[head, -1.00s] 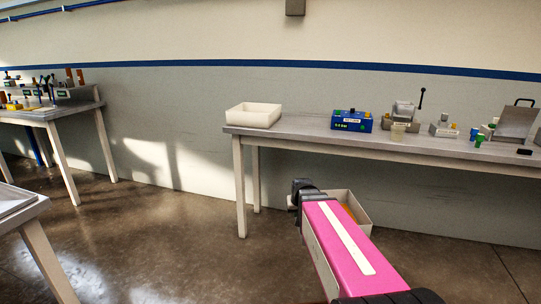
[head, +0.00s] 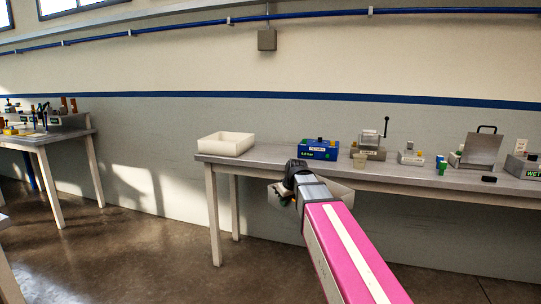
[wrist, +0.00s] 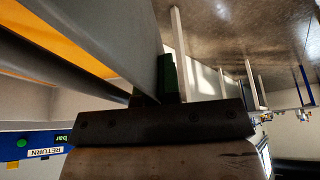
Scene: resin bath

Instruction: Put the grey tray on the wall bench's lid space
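The grey tray (head: 338,192) shows behind my arm in the head view, in front of the wall bench's front edge. My gripper (head: 287,192) is at the tray's near side. In the wrist view, a green finger pad (wrist: 168,77) lies against the tray's grey wall (wrist: 125,35), and the gripper appears shut on that wall. Something orange shows inside the tray. The other finger is hidden. The wall bench (head: 262,156) runs along the wall. I cannot make out a marking for the lid space; bare top shows between the cream tub and the blue box.
A cream tub (head: 226,145) stands at the bench's left end. A blue box labelled RETURN (head: 319,150) stands right of it, then a device with a lever (head: 370,145) and several smaller items. Another bench (head: 45,138) stands far left. Open floor lies left of the wall bench.

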